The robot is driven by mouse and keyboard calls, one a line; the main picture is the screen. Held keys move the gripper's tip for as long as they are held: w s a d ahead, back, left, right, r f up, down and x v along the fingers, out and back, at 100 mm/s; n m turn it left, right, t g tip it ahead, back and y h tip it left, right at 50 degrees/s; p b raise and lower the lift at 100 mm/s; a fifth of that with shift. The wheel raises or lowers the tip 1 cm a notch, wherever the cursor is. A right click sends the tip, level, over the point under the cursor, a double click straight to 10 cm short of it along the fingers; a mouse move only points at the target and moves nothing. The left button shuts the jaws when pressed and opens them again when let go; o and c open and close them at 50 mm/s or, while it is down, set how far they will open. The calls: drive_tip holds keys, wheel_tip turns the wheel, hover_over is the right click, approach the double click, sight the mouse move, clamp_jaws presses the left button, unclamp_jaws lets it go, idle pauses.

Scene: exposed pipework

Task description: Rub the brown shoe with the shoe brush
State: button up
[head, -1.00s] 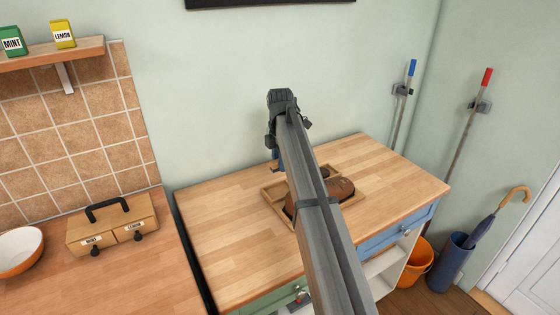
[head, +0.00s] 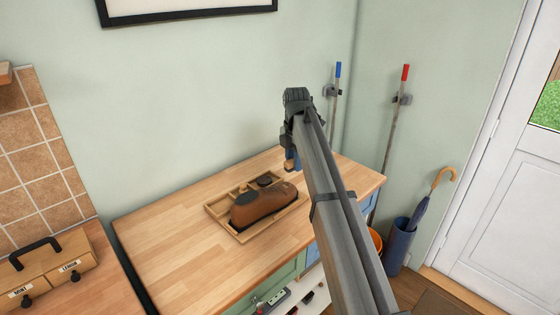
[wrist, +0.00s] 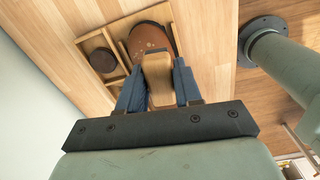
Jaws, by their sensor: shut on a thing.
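The brown shoe (head: 258,207) lies in a shallow wooden tray (head: 242,236) on the worktop. It also shows in the wrist view (wrist: 150,36), with pale specks on its upper near the brush. My gripper (head: 292,160) is above the tray's right end, near one end of the shoe. In the wrist view its blue fingers (wrist: 158,88) are shut on the wooden shoe brush (wrist: 157,66). The brush's far end overlaps the shoe there; I cannot tell whether they touch. The bristles are hidden.
A round dark tin (head: 265,179) sits in a tray compartment behind the shoe; it also shows in the wrist view (wrist: 102,60). A wooden box (head: 50,262) with a handle stands on the left counter. The worktop (head: 170,235) left of the tray is clear.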

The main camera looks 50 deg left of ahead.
drive_tip(key=shift+s+d+f+n, duration=0.1)
drive_tip(key=shift+d+f+n, duration=0.05)
drive_tip(key=shift+n, duration=0.65)
